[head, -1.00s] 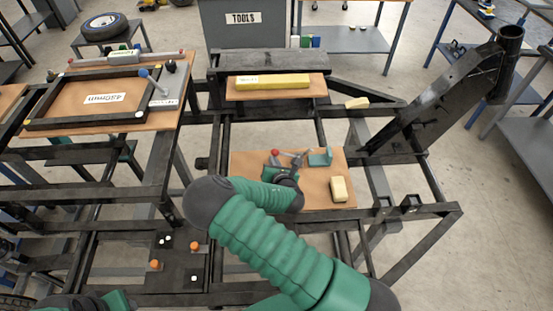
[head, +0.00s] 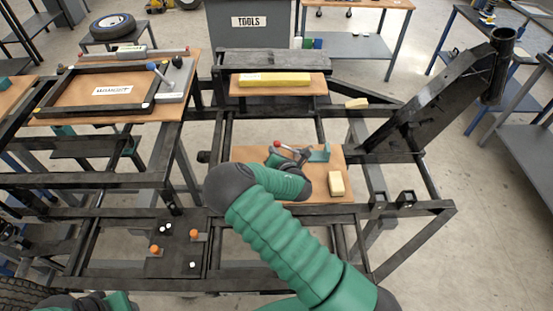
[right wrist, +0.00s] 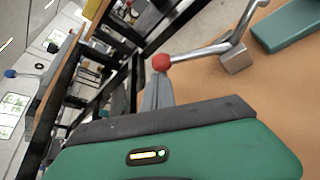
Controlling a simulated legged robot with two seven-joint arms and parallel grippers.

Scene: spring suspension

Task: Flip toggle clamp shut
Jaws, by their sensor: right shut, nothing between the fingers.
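The toggle clamp is on a brown board (head: 245,156) in the middle of the head view. Its lever ends in a red ball (head: 277,143), and my right arm hides part of its base. In the right wrist view, the red ball (right wrist: 161,62) is on a bent metal lever (right wrist: 207,49) reaching right to a small metal block (right wrist: 236,58). My right gripper (right wrist: 159,78) is shut and empty, its grey fingertips right below the ball. I cannot tell whether they touch. A teal block (head: 320,153) is right of the clamp. My left gripper is not in view.
A cream block (head: 336,183) lies on the board's right side. A yellow bar (head: 273,79) lies on a shelf behind. A black slanted post (head: 440,110) rises at right. A dark plate with orange and white knobs (head: 174,250) is at front left. Black frame bars surround the board.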

